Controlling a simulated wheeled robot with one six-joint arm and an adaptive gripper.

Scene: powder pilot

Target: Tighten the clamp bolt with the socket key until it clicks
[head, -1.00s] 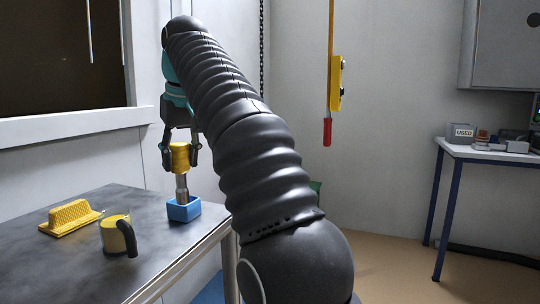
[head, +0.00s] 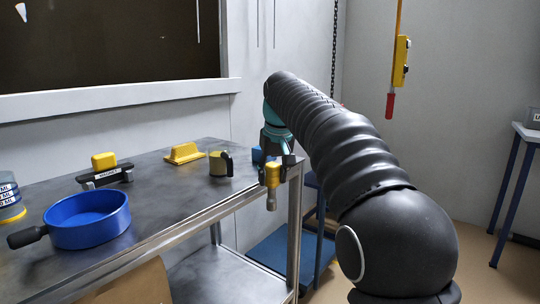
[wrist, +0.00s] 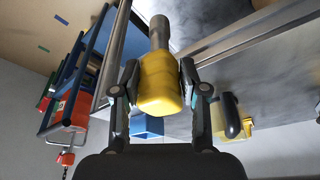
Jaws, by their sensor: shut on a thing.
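The socket key has a yellow handle (head: 271,174) and a grey metal socket end (head: 271,201). My gripper (head: 278,170) is shut on the handle. The key hangs roughly upright with its socket down, just off the table's front right edge. In the wrist view, the gripper (wrist: 160,88) has one finger on each side of the yellow handle (wrist: 159,82), and the socket (wrist: 158,34) points away. I cannot make out the clamp bolt in either view.
A cardboard piece (head: 130,285) is in front.

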